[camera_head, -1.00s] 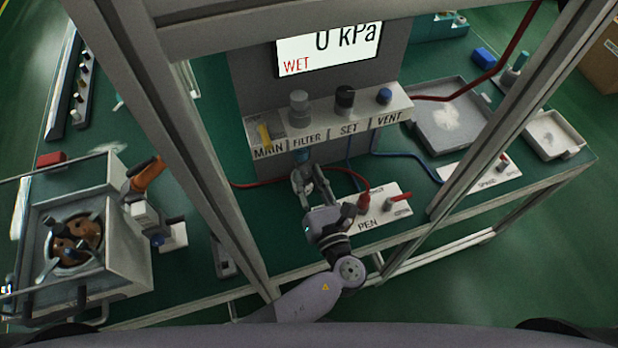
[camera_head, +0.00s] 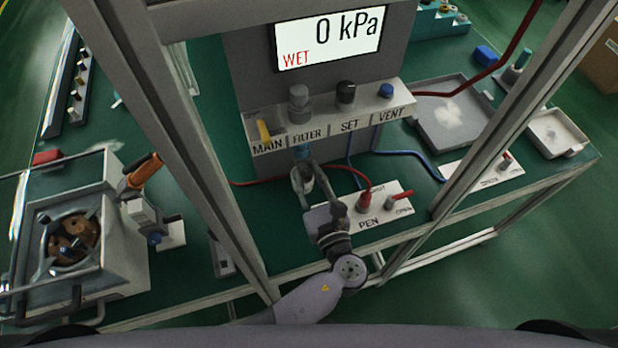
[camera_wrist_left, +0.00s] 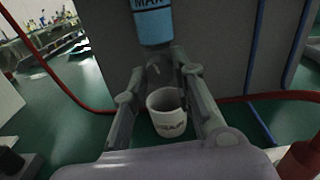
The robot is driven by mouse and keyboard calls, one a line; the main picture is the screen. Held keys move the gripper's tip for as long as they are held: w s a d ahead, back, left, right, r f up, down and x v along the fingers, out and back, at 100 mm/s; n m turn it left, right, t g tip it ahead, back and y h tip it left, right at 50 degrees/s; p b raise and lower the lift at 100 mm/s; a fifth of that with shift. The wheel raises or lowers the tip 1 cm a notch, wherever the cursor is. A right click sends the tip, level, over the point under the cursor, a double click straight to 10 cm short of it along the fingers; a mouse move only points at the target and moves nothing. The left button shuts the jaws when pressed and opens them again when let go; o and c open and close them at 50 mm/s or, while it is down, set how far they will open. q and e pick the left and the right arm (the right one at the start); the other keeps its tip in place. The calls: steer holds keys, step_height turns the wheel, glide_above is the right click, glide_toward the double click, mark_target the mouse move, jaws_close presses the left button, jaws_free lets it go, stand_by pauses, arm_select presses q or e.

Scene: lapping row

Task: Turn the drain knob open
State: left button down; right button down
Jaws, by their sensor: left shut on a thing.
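The blue filter bowl (camera_head: 302,152) hangs under the shelf marked FILTER; it also shows in the left wrist view (camera_wrist_left: 154,28), with part of a MAX label. The drain knob (camera_wrist_left: 154,70) is a small grey piece just below the bowl, mostly hidden by my fingertips. My left gripper (camera_head: 304,168) reaches up from below and is shut on the drain knob; its fingers also show in the left wrist view (camera_wrist_left: 164,72). A white cup (camera_wrist_left: 166,112) with dark lettering stands below, between the fingers. My right gripper is not in view.
The shelf (camera_head: 330,124) carries a yellow MAIN lever (camera_head: 264,131), a black SET knob (camera_head: 345,92) and a blue VENT knob (camera_head: 385,91). The display (camera_head: 330,40) reads 0 kPa, WET. Frame posts stand close on both sides. A red hose (camera_wrist_left: 60,75) and the PEN plate (camera_head: 375,208) are near.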

arm_select(q)
steer(key=n+b, duration=0.1)
steer(key=n, duration=0.2)
steer(key=shift+f+b, duration=0.15)
steer(key=shift+b, duration=0.15)
steer(key=n+b, duration=0.2)
steer(key=n, duration=0.1)
steer(key=shift+n, duration=0.3)
steer(key=n+b, duration=0.3)
steer(key=n, duration=0.1)
steer(key=shift+b, duration=0.3)
steer(key=shift+n+b, duration=0.8)
steer(key=shift+n, duration=0.4)
steer(key=shift+r, duration=0.2)
steer(key=c, duration=1.3)
jaws_free()
steer(key=shift+c, duration=0.2)
